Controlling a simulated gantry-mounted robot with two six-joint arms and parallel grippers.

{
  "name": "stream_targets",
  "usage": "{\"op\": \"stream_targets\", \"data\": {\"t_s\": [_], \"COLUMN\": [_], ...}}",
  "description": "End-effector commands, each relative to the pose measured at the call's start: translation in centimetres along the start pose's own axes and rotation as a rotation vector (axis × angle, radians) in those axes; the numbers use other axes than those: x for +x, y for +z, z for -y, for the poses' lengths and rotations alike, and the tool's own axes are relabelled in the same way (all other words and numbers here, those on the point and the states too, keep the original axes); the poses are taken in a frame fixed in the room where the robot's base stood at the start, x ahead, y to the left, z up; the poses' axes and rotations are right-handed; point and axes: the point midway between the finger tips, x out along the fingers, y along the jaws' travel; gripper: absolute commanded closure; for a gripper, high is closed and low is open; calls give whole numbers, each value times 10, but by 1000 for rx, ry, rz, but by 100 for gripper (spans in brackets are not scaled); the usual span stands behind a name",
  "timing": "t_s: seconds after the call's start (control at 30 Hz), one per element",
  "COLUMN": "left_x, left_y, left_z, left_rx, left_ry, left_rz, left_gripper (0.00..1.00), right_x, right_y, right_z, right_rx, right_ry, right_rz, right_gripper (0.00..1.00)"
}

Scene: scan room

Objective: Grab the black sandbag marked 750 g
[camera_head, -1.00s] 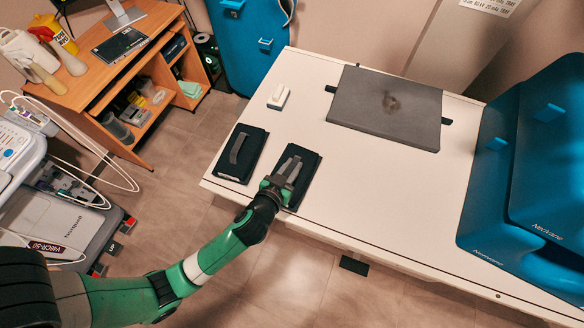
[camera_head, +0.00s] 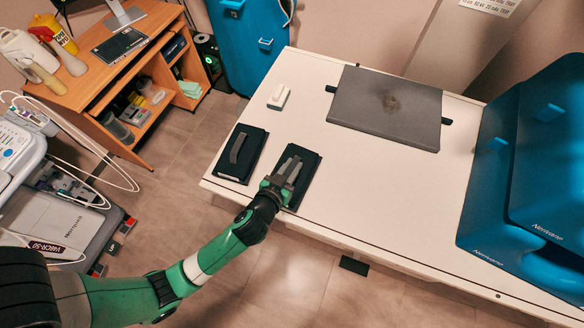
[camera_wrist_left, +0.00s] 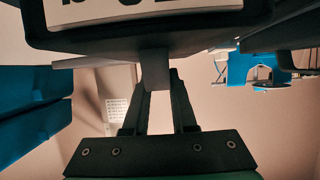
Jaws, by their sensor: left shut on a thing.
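Two flat black sandbags with grey strap handles are near the left end of the white table (camera_head: 400,190). My left gripper (camera_head: 286,178) is shut on the handle of the right-hand sandbag (camera_head: 307,173). In the left wrist view that sandbag (camera_wrist_left: 150,38) fills the top, and its grey strap (camera_wrist_left: 154,68) runs down between my fingers. Its white label (camera_wrist_left: 140,10) is cut off, so I cannot read the marking. I cannot tell whether the bag touches the table. The other sandbag (camera_head: 228,166) lies to its left, apart from it. My right gripper is not in view.
A small white object (camera_head: 278,97) lies behind the sandbags. A grey plate (camera_head: 385,108) lies toward the back of the table. Large blue machines (camera_head: 530,180) stand at the right. The table's middle front is clear.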

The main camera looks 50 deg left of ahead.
Motion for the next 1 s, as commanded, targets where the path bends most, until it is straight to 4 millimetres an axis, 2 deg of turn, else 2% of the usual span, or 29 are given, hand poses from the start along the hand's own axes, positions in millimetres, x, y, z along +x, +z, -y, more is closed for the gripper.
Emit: {"op": "stream_targets", "data": {"t_s": [0.63,0.77,0.9,1.0], "left_x": [-2,-6,-13,-33], "left_y": [-6,-16,-36,-45], "left_z": [0,-1,-1,4], "left_rx": [-1,-2,-3,-2], "left_ry": [1,2,2,2], "left_rz": [-7,-8,-9,-7], "left_gripper": [100,100,100,100], "right_x": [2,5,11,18], "right_y": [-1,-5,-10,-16], "right_z": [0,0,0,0], "right_rx": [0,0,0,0], "right_ry": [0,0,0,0], "right_rz": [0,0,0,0], "right_gripper": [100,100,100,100]}}
